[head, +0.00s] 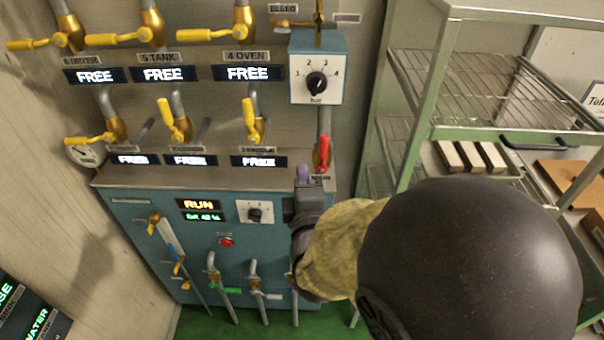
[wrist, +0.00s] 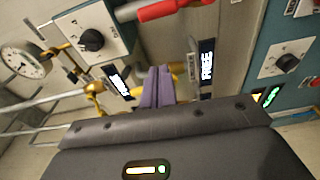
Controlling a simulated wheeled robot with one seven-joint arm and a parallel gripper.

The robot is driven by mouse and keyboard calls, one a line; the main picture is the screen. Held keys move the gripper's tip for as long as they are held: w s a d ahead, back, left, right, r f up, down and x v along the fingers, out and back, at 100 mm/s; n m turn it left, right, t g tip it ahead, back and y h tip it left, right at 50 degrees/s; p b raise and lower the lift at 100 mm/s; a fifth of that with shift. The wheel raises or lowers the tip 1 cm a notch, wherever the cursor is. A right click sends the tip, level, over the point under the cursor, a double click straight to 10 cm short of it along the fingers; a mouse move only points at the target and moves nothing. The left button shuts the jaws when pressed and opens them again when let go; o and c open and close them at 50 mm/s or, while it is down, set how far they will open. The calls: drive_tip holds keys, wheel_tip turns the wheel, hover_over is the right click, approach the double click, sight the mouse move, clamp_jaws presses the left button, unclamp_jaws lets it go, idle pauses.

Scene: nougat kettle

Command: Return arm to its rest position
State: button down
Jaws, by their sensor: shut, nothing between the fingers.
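My gripper (head: 303,174) is in front of the right part of the panel in the head view, just left of and below the red-handled valve (head: 322,153). Its purple fingers are together, with nothing between them. In the wrist view the shut fingers (wrist: 157,86) point at the panel, and the red handle (wrist: 165,8) is beyond them at the top. I see a gap between the fingers and the red handle in the head view. My forearm covers the lower right of the blue cabinet.
A selector box (head: 317,86) is above the red valve. A green metal rack (head: 480,130) with wire shelves stands close on the right. Green floor (head: 190,325) shows below.

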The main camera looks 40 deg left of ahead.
idle(0.3)
drive_tip(key=w+d+f+m+g+h, duration=0.1)
drive_tip(key=w+d+f+m+h, duration=0.25)
drive_tip(key=d, duration=0.45)
drive_tip(key=w+d+f+m+g+h, duration=0.2)
drive_tip(key=w+d+m, duration=0.25)
drive_tip(key=d, duration=0.25)
drive_tip(key=w+d+f+m+g+h, duration=0.1)
drive_tip(key=w+d+f+m+h, duration=0.15)
drive_tip(key=w+d+m, duration=0.4)
drive_tip(key=s+d+f+m+g+h, duration=0.1)
drive_tip(key=s+d+m+g, duration=0.1)
drive_tip(key=s+d+m, duration=0.2)
drive_tip(key=s+d+m+g+h, duration=0.2)
drive_tip(key=s+d+m, duration=0.2)
drive_tip(key=d, duration=0.7)
drive_tip(key=s+d+f+m+g+h+p, duration=0.1)
drive_tip(key=s+d+m, duration=0.3)
drive_tip(key=d, duration=0.4)
drive_tip(key=shift+s+d+f+g+h, duration=0.2)
drive_tip(key=shift+s+f+g+h, duration=0.1)
drive_tip(key=shift+s+g, duration=0.3)
drive_tip(key=shift+w, duration=0.1)
